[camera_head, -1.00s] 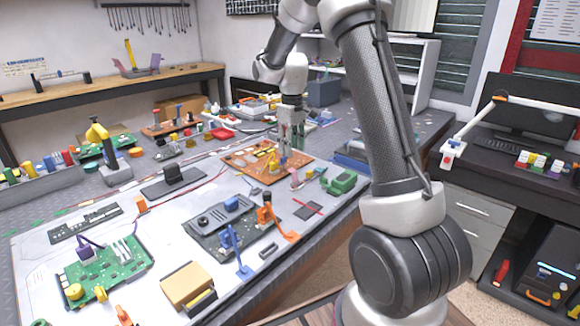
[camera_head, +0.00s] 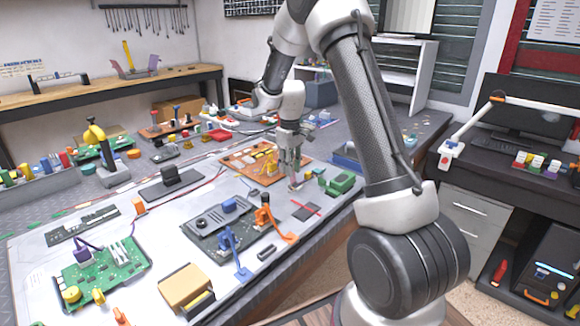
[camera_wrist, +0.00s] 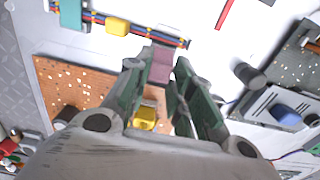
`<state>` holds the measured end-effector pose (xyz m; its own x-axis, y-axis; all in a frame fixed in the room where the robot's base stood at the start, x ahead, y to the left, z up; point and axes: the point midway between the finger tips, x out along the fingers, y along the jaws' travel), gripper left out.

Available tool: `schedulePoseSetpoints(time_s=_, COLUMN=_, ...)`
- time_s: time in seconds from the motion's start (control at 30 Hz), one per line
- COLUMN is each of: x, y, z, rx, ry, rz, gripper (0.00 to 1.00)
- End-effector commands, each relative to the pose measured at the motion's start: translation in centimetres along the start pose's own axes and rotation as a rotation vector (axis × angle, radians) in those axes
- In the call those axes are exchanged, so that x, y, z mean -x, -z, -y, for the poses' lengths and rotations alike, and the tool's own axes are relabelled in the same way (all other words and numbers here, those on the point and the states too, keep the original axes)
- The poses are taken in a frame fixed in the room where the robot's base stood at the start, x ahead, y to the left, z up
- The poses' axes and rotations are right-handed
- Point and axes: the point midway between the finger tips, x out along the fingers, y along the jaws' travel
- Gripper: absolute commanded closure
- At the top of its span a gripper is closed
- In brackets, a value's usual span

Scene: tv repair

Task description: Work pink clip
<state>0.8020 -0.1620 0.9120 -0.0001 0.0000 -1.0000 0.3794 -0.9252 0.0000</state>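The pink clip (camera_wrist: 161,66) is a small dull-pink piece in the wrist view, seen between my fingertips, beside the orange perforated board. My gripper (camera_wrist: 157,68) has its two dark green-grey fingers apart, one on each side of the clip. I cannot tell whether they touch it. In the head view my gripper (camera_head: 291,180) points down at the mat just right of the orange board (camera_head: 238,162). There the fingers mostly hide the clip.
A green block part (camera_head: 341,184) stands close right of my gripper. A dark module with blue and orange clips (camera_head: 220,225) lies in front. A green circuit board (camera_head: 105,265) is at front left. Bare white mat lies between these parts.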

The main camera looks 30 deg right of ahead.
Motion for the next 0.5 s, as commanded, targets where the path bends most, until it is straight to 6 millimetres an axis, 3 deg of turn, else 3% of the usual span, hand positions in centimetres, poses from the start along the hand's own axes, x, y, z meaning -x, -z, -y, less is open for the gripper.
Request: schedulePoseSetpoints(time_s=0.5, x=0.16, y=-0.83, z=-0.04, rx=-0.003, ry=0.000, rz=-0.111, gripper=1.00)
